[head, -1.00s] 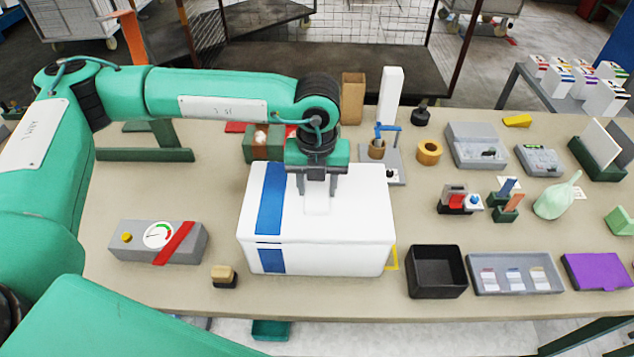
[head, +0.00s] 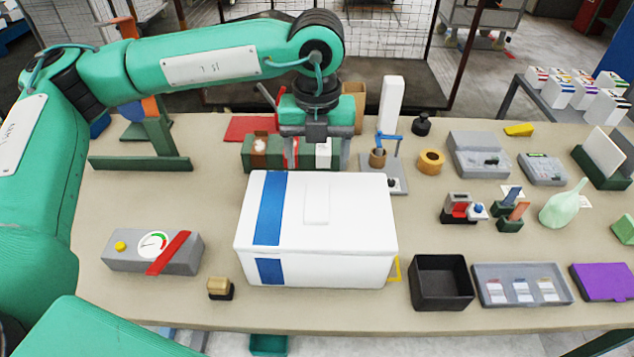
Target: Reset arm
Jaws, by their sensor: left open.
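My left gripper (head: 316,158) is open and empty in the head view. Its two fingers point down just behind and above the far edge of the white box (head: 350,222). The box has a lid with a pale raised patch on top and a blue stripe at its left side. It stands closed on the table, apart from the fingers as far as I can see. My left arm reaches in from the left, bent at a raised joint. My right gripper is not in view.
A green holder (head: 262,152) stands behind the box, partly hidden by my gripper. A gauge box (head: 153,250) is front left. A black bin (head: 440,283), a grey tray (head: 522,288) and a stand (head: 397,182) are right of the box. The table (head: 130,205) is bare between the gauge and the green stand.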

